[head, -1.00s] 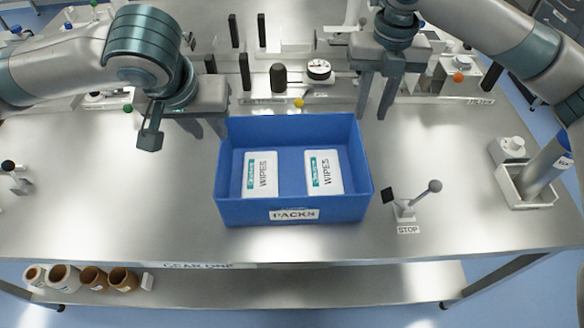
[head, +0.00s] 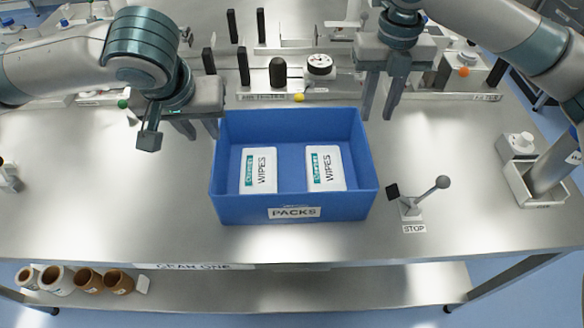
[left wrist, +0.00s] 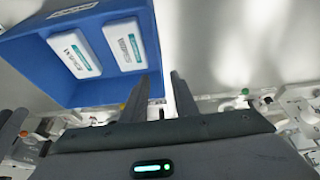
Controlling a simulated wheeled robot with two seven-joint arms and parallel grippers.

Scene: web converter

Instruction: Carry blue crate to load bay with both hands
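The blue crate (head: 240,210), labelled PACKS, sits upright on the steel table and holds two white WIPES packs (head: 259,171) (head: 327,169). My left gripper (head: 200,128) is at the crate's back left corner, its fingers apart and pointing down. In the left wrist view, a crate wall (left wrist: 90,88) shows near the open fingers (left wrist: 160,95), with nothing visibly gripped. My right gripper (head: 380,98) is at the back right corner, its fingers parted. Whether either gripper's fingers touch the crate is unclear. No load bay can be identified.
A lever labelled STOP (head: 412,208) stands close to the crate's right side. Black posts and a dial gauge (head: 319,65) stand behind the crate. A white holder (head: 535,185) stands at far right. Brown rolls (head: 88,281) lie on the lower shelf. Table left of the crate is clear.

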